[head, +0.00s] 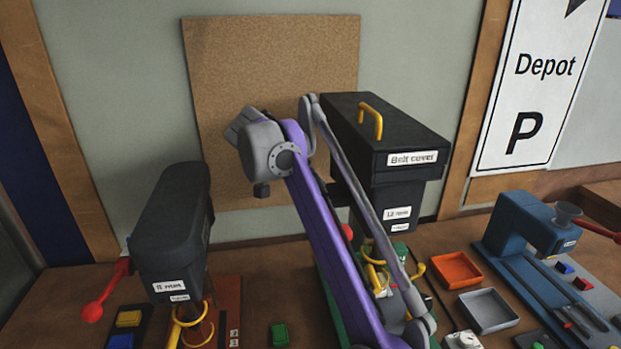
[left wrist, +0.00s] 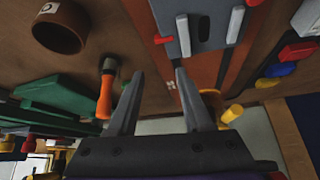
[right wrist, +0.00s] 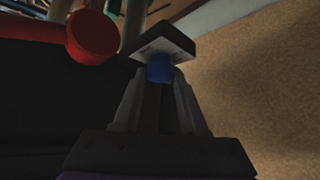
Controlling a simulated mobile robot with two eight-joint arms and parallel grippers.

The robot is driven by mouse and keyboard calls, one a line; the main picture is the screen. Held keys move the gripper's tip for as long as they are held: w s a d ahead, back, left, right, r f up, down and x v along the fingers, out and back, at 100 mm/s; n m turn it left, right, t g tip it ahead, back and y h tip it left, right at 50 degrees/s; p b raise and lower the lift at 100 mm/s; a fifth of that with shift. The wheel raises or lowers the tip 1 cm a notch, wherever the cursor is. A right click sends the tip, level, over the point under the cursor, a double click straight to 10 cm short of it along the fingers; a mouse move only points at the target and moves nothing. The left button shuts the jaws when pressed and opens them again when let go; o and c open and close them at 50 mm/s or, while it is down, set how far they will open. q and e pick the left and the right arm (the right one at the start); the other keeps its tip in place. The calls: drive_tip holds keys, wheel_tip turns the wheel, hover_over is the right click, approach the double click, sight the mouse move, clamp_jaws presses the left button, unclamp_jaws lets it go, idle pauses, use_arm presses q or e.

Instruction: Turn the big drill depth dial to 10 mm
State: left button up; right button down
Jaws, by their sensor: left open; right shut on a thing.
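The big dark drill (head: 345,140), with a "Belt cover" label and a yellow handle on top, stands right of the middle in the head view. In the right wrist view my right gripper (right wrist: 160,82) is shut on a small blue knob (right wrist: 159,68), which I take for the depth dial. A dark plate with pale marks (right wrist: 165,42) sits just beyond it; the dial's reading is not legible. In the head view my raised right arm hides part of the drill's left side. My left gripper (left wrist: 156,88) is open and empty in the left wrist view.
A red knob (right wrist: 92,36) is close beside the right gripper. A smaller dark drill (head: 170,230) with a red lever knob (head: 92,312) stands left. Orange (head: 457,269) and grey (head: 488,311) trays and a blue machine (head: 520,225) are right. An orange handle (left wrist: 104,97) is near the left fingers.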

idle(0.6)
drive_tip(key=shift+c, duration=2.2)
unclamp_jaws()
